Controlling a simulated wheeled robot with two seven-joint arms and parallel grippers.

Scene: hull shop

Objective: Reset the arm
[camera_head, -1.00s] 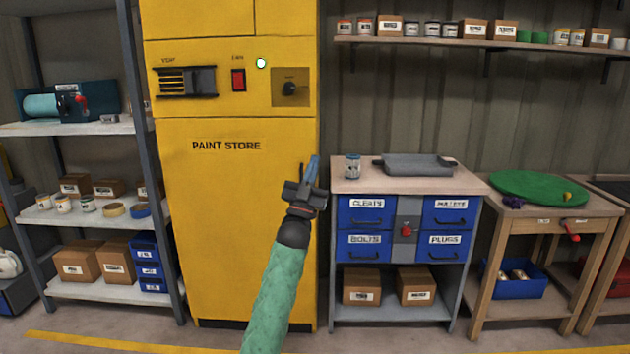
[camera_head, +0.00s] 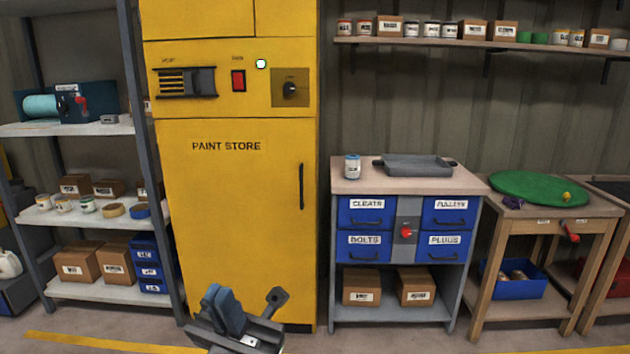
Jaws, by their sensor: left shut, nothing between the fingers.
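My left gripper (camera_head: 229,308) is low in the head view, in front of the bottom of the yellow paint store cabinet (camera_head: 225,215). Its blue-grey fingers are shut with nothing between them. Most of my left arm is below the picture. My right gripper does not show. The cabinet door is closed, and its black handle (camera_head: 301,186) is in plain sight, clear of the gripper.
A drawer unit (camera_head: 407,236) with a can (camera_head: 352,167) and a grey tray (camera_head: 415,166) on top stands to the right. A wooden bench (camera_head: 544,214) with a green disc is beyond it. Metal shelves (camera_head: 72,130) stand left. Open floor lies in front.

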